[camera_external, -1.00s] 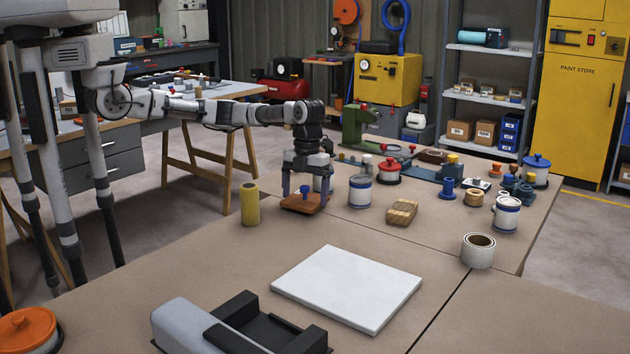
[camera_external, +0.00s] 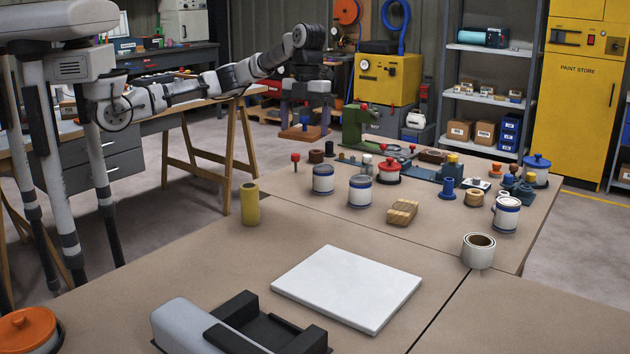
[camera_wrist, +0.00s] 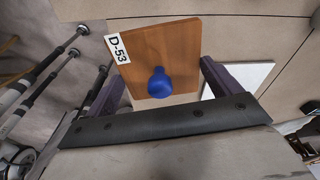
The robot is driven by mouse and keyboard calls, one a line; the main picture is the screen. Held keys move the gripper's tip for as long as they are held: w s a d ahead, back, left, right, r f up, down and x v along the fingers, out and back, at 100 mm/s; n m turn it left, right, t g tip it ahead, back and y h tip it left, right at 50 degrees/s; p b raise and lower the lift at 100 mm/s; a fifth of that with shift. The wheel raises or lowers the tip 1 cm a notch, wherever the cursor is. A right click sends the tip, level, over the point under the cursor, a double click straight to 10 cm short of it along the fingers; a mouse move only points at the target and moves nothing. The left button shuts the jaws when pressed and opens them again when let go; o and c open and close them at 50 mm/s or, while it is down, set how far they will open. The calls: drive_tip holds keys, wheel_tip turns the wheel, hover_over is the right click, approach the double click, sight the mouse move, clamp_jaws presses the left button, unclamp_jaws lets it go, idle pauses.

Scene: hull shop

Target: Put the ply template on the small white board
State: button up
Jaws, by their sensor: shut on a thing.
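The ply template (camera_external: 297,133) is a flat brown square plate with a blue knob on top. In the wrist view the template (camera_wrist: 178,52) bears a white label reading D-53. My gripper (camera_external: 305,124) is shut on it, with purple fingers at opposite sides of the plate and the knob between them. The template hangs well above the table, roughly level. The small white board (camera_external: 345,288) lies flat and bare in the foreground of the outside view, far from my gripper. Part of a white surface, likely that board (camera_wrist: 240,82), shows behind the right finger in the wrist view.
A yellow cylinder (camera_external: 250,204), several paint tins (camera_external: 360,191), a wood block (camera_external: 403,212) and a tape roll (camera_external: 478,251) stand beyond the white board. A grey and black device (camera_external: 235,325) lies close at its front left. Tabletop left of the board is clear.

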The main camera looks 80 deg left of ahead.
drive_tip(key=w+d+r+p, duration=0.1)
drive_tip(key=w+d+r, duration=0.15)
drive_tip(key=d, duration=0.55)
drive_tip(key=m+p, duration=0.2)
drive_tip(key=p, duration=0.4)
hover_over(312, 279)
wheel_tip(312, 279, down, 16)
drive_tip(key=shift+w+a, duration=0.1)
drive_tip(key=shift+a, duration=0.05)
drive_tip(key=shift+f+p, duration=0.3)
drive_tip(key=shift+f, duration=2.1)
drive_tip(key=shift+f, duration=0.1)
drive_tip(key=o, duration=0.7)
drive_tip(key=shift+f, duration=0.1)
drive_tip(key=shift+o, duration=0.2)
